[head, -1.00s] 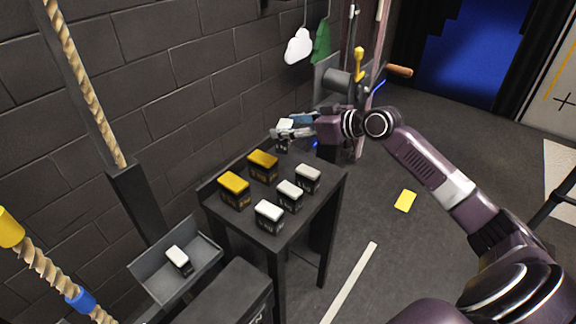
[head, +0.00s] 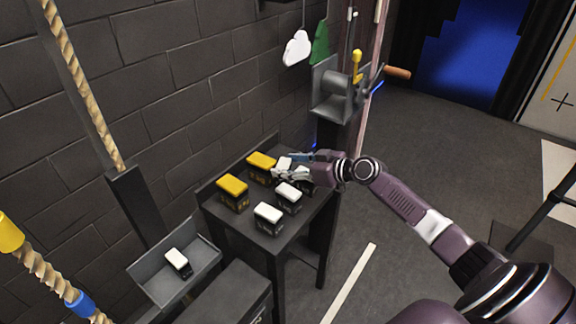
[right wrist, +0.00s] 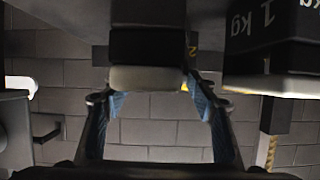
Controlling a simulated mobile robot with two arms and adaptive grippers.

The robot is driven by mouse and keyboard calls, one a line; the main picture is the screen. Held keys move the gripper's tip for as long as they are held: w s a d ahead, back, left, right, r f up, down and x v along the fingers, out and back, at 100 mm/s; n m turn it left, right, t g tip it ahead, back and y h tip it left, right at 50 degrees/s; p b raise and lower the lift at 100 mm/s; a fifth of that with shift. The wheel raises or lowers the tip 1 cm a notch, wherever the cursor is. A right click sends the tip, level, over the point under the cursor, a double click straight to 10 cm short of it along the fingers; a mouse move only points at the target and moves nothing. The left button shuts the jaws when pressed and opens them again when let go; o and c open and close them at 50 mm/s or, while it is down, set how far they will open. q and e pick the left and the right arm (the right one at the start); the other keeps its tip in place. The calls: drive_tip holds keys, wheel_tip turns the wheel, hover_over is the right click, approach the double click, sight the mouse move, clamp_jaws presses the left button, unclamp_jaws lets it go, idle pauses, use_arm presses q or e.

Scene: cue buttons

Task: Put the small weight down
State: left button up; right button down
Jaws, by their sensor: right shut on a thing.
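My right gripper (head: 290,171) is shut on a small white-topped black weight (head: 284,162), over the far part of the dark table (head: 246,231). In the right wrist view the held weight (right wrist: 148,79) sits between the blue-padded fingers (right wrist: 158,108). I cannot tell whether its base touches the table. A neighbouring weight marked 1 kg (right wrist: 270,52) is close beside it there. My left gripper is not in view.
Two yellow-topped weights (head: 232,187) and other white-topped weights (head: 268,214) stand on the table, close to the held one. A grey tray (head: 150,285) at lower left holds another white-topped weight (head: 178,260). A winch (head: 338,90) stands behind, by the brick wall (head: 170,110).

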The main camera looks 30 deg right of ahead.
drive_tip(key=shift+r, duration=0.3)
drive_tip(key=c, duration=1.3)
unclamp_jaws()
drive_tip(key=shift+f, duration=0.35)
drive_tip(key=o, duration=0.5)
drive_tip(key=shift+r, duration=0.1)
drive_tip(key=shift+s, duration=0.1)
drive_tip(key=shift+r, duration=0.1)
